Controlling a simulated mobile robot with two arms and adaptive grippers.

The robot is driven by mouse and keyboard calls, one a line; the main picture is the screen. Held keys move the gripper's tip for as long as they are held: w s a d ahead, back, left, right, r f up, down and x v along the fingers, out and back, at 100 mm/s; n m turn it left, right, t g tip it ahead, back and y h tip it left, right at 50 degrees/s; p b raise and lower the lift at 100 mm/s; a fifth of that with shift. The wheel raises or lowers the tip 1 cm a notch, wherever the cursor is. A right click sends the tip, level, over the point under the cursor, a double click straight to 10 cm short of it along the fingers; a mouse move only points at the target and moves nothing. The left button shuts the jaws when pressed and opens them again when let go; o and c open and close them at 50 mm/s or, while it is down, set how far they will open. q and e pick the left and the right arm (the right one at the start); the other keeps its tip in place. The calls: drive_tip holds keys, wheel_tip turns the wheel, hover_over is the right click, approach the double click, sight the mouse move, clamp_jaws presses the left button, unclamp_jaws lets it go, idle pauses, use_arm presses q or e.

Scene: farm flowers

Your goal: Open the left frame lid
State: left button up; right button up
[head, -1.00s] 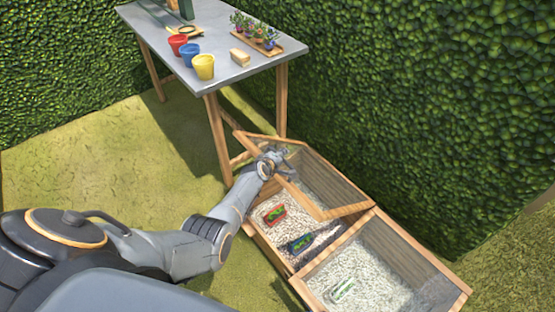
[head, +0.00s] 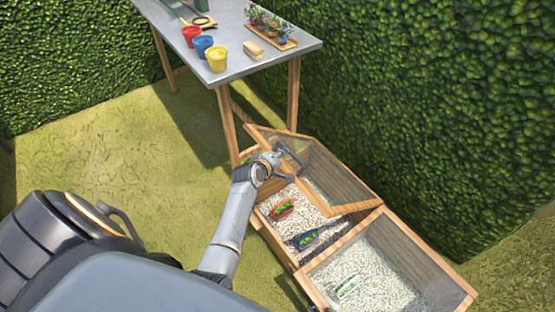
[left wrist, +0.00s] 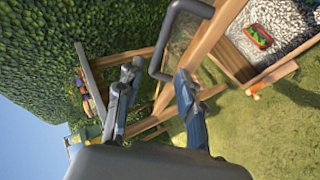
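The left frame lid (head: 377,199), a glass pane in a wooden rim, is tilted up over the left half of the cold frame (head: 273,238). Its front edge is raised. My left gripper (head: 287,156) is at the lid's raised edge, near the table end. In the left wrist view a grey handle (left wrist: 157,60) shows just ahead of the gripper (left wrist: 155,88). The two fingers are apart, with the handle's lower end seen between them. I cannot tell whether they touch it. My right gripper is not in view.
Red (head: 283,209) and dark (head: 306,239) packets lie on pale gravel in the left frame. The right frame (head: 440,270) holds a green-white packet (head: 347,287). A metal table (head: 240,25) with pots and plants stands behind. A hedge (head: 430,90) borders the right; grass lies left.

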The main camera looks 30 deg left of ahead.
use_arm(q)
drive_tip(key=shift+v, duration=0.95)
drive_tip(key=s+d+f+m+g+h, duration=0.1)
drive_tip(key=s+d+f+m+g, duration=0.3)
drive_tip(key=s+f, duration=0.8)
drive_tip(key=s+d+f+m+g, duration=0.2)
drive_tip(key=s+d+f+m, duration=0.35)
drive_tip(key=s+f, duration=0.6)
drive_tip(key=s+f+m+g, duration=0.2)
drive_tip(key=s+f+m, duration=0.2)
drive_tip(key=s, duration=0.9)
drive_tip(key=s+f+m+g, duration=0.2)
drive_tip(key=s+f+m, duration=0.3)
drive_tip(key=s+f, duration=0.4)
drive_tip(key=s+d, duration=0.1)
drive_tip(key=s, duration=0.4)
